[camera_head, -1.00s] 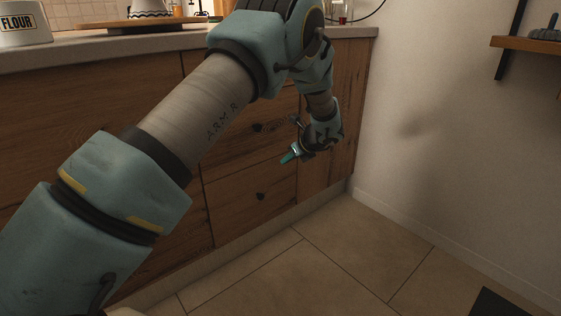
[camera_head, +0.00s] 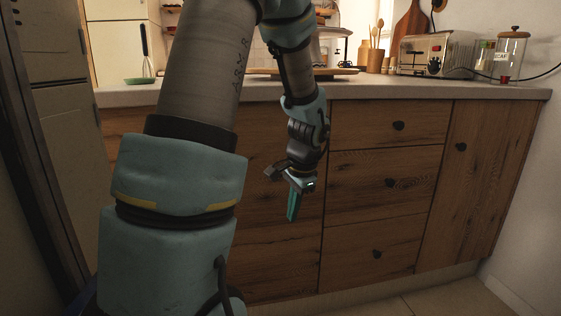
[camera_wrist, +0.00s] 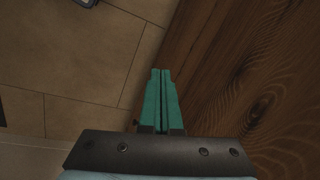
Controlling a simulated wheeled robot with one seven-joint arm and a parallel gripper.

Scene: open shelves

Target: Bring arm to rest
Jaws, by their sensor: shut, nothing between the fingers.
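My gripper (camera_head: 293,208) hangs at the end of my arm, pointing down in front of the wooden cabinet (camera_head: 390,185) in the head view. Its teal fingers are together and hold nothing. In the wrist view the two fingers (camera_wrist: 160,98) lie side by side with only a thin line between them. The cabinet's wood grain (camera_wrist: 245,80) fills the right of that view, and the tiled floor (camera_wrist: 75,65) fills the left. I cannot tell the exact gap between the fingers and the cabinet front.
The countertop (camera_head: 440,93) runs above the cabinet. A toaster (camera_head: 424,55), a glass jar (camera_head: 509,54) and a whisk (camera_head: 147,50) stand on it. Dark drawer knobs (camera_head: 398,125) stick out from the front. A white wall (camera_head: 530,200) closes the right side.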

